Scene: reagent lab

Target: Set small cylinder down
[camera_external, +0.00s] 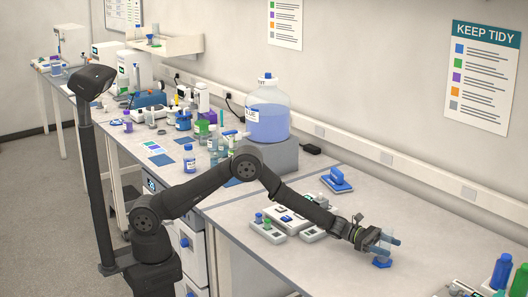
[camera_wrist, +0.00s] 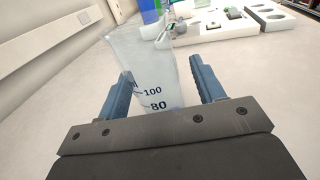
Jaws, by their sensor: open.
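The small cylinder (camera_wrist: 150,75) is clear, with dark marks at 100 and 80, and stands between my finger pads in the wrist view. Its blue foot (camera_external: 381,263) shows on the bench top in the external view, below my gripper (camera_external: 384,245). Most of its body is hidden there by the fingers. My gripper (camera_wrist: 163,90) is open around the cylinder. A gap shows between the cylinder and the right finger; the left finger overlaps its edge, so contact there is unclear. The cylinder's lower part is hidden in the wrist view.
White trays with small items (camera_external: 283,220) lie left of my gripper. Blue (camera_external: 501,271) and green (camera_external: 519,282) bottles stand at the right edge. The bench around the cylinder's foot is clear.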

